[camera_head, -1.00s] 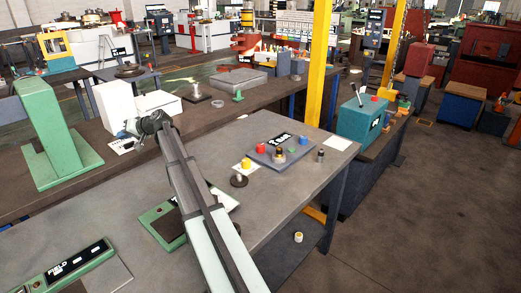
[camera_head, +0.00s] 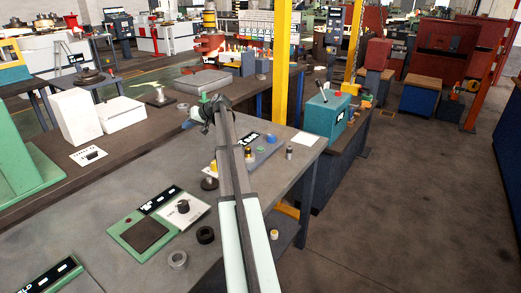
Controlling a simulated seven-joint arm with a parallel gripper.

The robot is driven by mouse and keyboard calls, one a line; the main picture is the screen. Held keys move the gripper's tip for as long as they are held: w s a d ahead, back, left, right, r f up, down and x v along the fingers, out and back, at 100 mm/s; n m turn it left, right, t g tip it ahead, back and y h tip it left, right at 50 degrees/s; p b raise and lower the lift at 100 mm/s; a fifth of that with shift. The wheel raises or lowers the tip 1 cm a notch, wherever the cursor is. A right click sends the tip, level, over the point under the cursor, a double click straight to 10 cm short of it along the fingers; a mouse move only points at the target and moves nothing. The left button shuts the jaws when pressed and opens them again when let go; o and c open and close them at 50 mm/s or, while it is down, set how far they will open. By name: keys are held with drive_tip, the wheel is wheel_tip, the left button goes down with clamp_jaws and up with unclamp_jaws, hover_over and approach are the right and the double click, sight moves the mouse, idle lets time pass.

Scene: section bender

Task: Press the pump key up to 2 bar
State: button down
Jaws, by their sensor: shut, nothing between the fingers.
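The grey control panel (camera_head: 268,153) lies on the near bench, partly covered by my arm. Its black display (camera_head: 255,139) has white characters that are partly hidden and too small to read surely. A blue button (camera_head: 271,139), a green button (camera_head: 260,149) and a dark-and-gold knob (camera_head: 249,153) show right of my arm. A yellow piece (camera_head: 213,164) shows left of it. I cannot tell which one is the pump key. My arm runs from the lower edge up across the panel to a dark joint above the bench's far edge. My gripper's fingers do not show.
A green device with a dark pad (camera_head: 139,234) and a dial plate (camera_head: 184,210) sit on the near bench (camera_head: 85,240). Loose rings (camera_head: 205,235) and a dark peg (camera_head: 289,152) stand there. A yellow post (camera_head: 281,62) rises behind. A teal box (camera_head: 325,116) stands beyond.

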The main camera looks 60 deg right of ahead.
drive_tip(key=s+d+m+g+h, duration=0.1)
drive_tip(key=s+d, duration=1.1)
drive_tip(key=s, duration=0.1)
hover_over(263, 149)
drive_tip(key=shift+w+d+f+m+g+h, duration=0.1)
drive_tip(key=shift+f+m+g+h, duration=0.2)
drive_tip(key=shift+f+m+h, duration=0.1)
drive_tip(key=shift+f, duration=4.4)
drive_tip(key=shift+f, duration=0.15)
drive_tip(key=shift+f, duration=0.25)
drive_tip(key=shift+f, duration=0.4)
drive_tip(key=shift+r, duration=0.85)
